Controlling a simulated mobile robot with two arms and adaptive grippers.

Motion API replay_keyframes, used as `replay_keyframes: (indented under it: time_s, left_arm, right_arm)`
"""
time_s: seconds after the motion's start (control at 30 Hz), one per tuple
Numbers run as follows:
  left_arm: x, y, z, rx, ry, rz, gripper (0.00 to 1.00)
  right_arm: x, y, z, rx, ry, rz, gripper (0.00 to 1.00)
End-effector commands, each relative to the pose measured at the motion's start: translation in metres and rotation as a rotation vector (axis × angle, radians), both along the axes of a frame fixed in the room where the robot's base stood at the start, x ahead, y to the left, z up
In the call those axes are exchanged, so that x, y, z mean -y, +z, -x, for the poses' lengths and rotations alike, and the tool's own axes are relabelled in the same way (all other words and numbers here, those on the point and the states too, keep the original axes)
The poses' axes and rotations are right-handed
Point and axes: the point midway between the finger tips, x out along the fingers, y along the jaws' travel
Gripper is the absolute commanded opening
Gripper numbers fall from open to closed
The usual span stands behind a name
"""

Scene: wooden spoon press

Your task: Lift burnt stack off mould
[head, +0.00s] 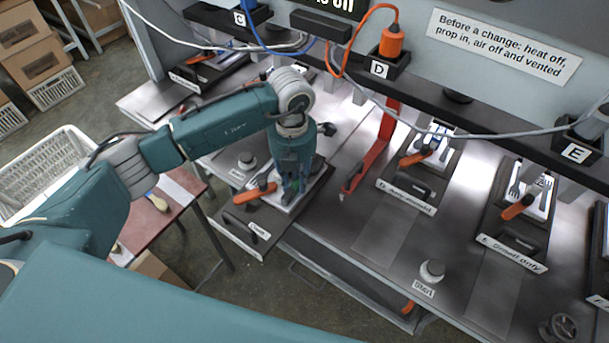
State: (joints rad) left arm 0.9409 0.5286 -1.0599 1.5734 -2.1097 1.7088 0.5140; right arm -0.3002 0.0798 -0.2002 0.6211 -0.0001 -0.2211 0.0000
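My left gripper (288,196) points down over a dark mould plate (240,215) that sticks out at the front edge of the bench. A pale piece (296,204) shows under the fingertips, and an orange handle (257,191) lies just left of them. I cannot make out a burnt stack as such; the gripper hides most of what lies on this mould. The fingertips are at or just above the pale piece, and whether they are shut on it is too small to tell. My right gripper is not in view.
A red bar (371,152) stands tilted right of my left gripper. Further right are mould stations with orange-handled tools (415,158) and a start knob (432,270). Cables hang from the press beam above. A white basket (45,165) and a reddish table (185,190) stand left.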

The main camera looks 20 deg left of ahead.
Motion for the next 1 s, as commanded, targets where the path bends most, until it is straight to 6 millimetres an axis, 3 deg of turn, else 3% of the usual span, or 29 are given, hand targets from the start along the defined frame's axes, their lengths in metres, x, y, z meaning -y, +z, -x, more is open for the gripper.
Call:
replay_keyframes:
  time_s: [0.03,0.1,0.53,1.0]
  left_arm:
    - [0.0,0.0,0.0,0.0,0.0,0.0,0.1]
    - [0.0,0.0,0.0,0.0,0.0,0.0,0.0]
    - [0.0,0.008,-0.002,0.005,0.0,0.002,0.0]
    - [0.0,0.09,-0.001,0.005,-0.016,0.002,0.0]
  right_arm:
    - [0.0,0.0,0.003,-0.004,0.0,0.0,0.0]
    - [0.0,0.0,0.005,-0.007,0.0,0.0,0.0]
    - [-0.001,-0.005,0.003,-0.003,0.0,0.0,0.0]
    - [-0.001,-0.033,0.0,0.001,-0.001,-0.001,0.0]
